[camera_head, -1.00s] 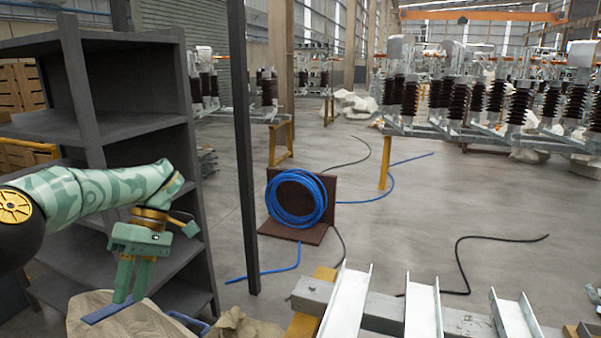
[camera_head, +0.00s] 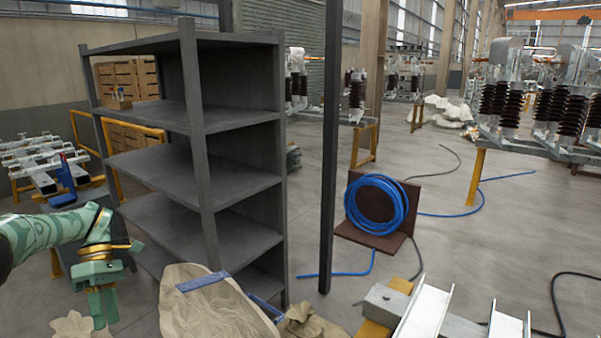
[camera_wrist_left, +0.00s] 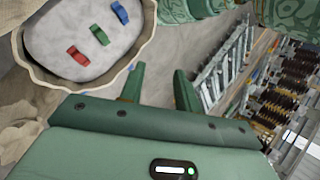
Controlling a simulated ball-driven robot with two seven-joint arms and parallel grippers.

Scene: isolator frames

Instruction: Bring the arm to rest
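My left arm comes in from the left in the head view, with its green left gripper (camera_head: 103,308) pointing down in front of the grey shelf. The left wrist view shows its two fingers (camera_wrist_left: 160,88) apart with nothing between them. The gripper is left of the beige sack (camera_head: 205,312) and apart from it. A blue strip (camera_head: 202,282) lies on the sack's top edge. My right gripper is in neither view.
A dark grey shelf unit (camera_head: 205,150) stands behind the gripper, beside a dark post (camera_head: 331,150). White channels (camera_head: 424,312) lie at lower right. In the wrist view, an open sack (camera_wrist_left: 140,48) holds small red (camera_wrist_left: 78,55), green (camera_wrist_left: 99,35) and blue (camera_wrist_left: 120,12) car-like things.

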